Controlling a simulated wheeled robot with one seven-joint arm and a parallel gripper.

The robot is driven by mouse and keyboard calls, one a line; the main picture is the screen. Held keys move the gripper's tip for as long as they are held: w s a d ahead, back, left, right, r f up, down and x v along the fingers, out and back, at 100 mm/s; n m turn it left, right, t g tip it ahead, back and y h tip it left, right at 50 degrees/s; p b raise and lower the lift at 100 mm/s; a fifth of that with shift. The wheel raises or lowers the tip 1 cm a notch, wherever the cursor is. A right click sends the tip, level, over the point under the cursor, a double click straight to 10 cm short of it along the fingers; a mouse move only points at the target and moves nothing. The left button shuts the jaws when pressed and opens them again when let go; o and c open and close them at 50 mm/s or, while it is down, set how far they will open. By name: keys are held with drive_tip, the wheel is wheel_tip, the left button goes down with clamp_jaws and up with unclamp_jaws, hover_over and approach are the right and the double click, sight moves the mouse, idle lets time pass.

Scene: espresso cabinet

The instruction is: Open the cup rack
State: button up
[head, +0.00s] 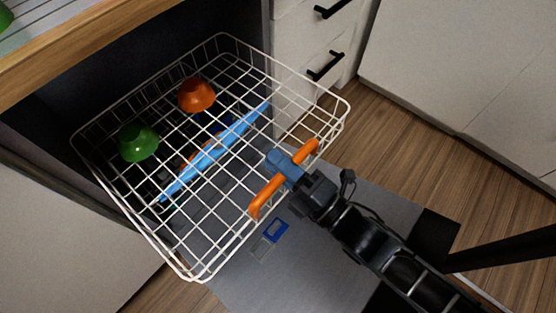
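The white wire cup rack (101,125) is slid out of the dark cabinet opening, its near part standing well clear of the front. Its orange handle (266,195) runs along the near right side. My gripper (284,166) is at the middle of this handle, its blue fingers over the bar with orange showing on both sides. It looks shut on the handle; the lower finger is hidden. In the rack are an upturned green cup (138,142), an upturned orange cup (196,94) and a long, thin blue item (214,152), perhaps a plate seen edge-on.
A wooden countertop (75,50) lies above the opening at upper left. White drawers with black handles (325,66) stand right of the rack. More white cabinet fronts (460,70) are at upper right. Wooden floor (400,135) shows clear between them and my arm.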

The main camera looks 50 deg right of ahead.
drive_tip(key=o, duration=0.3)
drive_tip(key=shift+o, duration=0.2)
drive_tip(key=s+f, duration=0.1)
drive_tip(key=s, duration=0.6)
drive_tip(key=shift+s+f, duration=0.3)
drive_tip(key=s+r+m+g, duration=0.5)
drive_tip(key=s+r+m, duration=0.55)
drive_tip(key=m, duration=0.65)
wheel_tip(320, 180, up, 15)
drive_tip(key=m+p, duration=0.1)
drive_tip(key=p, duration=1.3)
drive_tip(key=shift+r+p, duration=0.2)
drive_tip(key=shift+p, duration=0.2)
